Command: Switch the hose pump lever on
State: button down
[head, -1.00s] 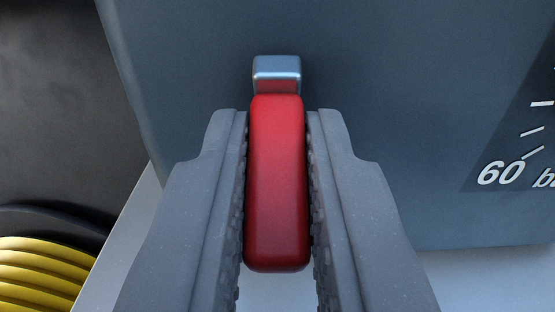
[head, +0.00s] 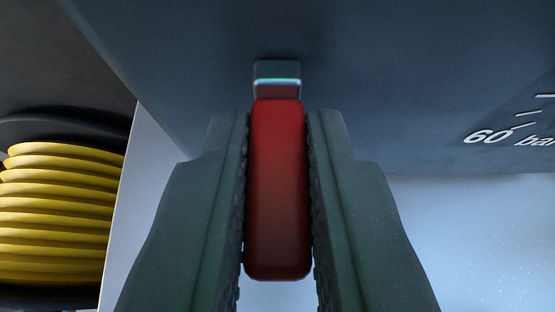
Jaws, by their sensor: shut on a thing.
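The hose pump lever has a red handle (head: 277,190) and a short metal stem (head: 277,76) at its top end, set against the blue-grey pump housing (head: 380,90). In the head view it stands in the middle, pointing down the picture. My gripper (head: 278,130) is shut on the red handle, with one ribbed finger against each long side. The handle's lower end sticks out between the fingers. The lever's pivot is not clearly visible.
A yellow ribbed hose (head: 60,210) lies at the left beside a dark surface. A pale surface (head: 470,240) lies below the housing at the right.

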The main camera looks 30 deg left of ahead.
jog(key=shift+w+d+r+g+p, duration=0.25)
jog(key=shift+r+p, duration=0.2)
jog(key=shift+p, duration=0.3)
jog(key=shift+a+g+h, duration=0.1)
jog(key=shift+g+h, duration=0.15)
jog(key=shift+h, duration=0.05)
jog(key=c, duration=1.4)
grip_release()
jog(key=shift+f, duration=0.1)
jog(key=shift+s, duration=0.1)
jog(key=shift+s, duration=0.1)
jog(key=p+v, duration=0.1)
jog(key=v, duration=1.2)
jog(key=shift+s, duration=0.1)
